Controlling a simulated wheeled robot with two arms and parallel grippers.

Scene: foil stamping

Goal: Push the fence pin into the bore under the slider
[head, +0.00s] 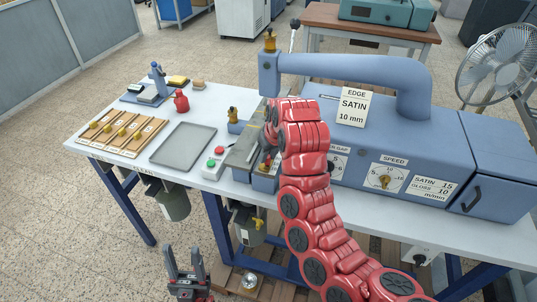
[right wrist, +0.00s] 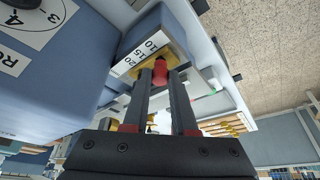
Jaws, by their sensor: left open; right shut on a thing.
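My right gripper (right wrist: 160,78) is shut on a small red piece that looks like the knob of the fence pin (right wrist: 160,73). A brass-coloured part sits around its far end, against a blue block with a white number scale (right wrist: 150,52), probably the slider. The bore and the pin's lower end are hidden, so I cannot tell how deep the pin sits. In the head view my red right arm covers most of this spot beside the machine's grey plate (head: 243,150). My left gripper (head: 184,262) is open and empty, low in front of the table.
The blue stamping machine (head: 440,155) fills the right of the table. Containers (head: 173,200) hang under the front edge.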

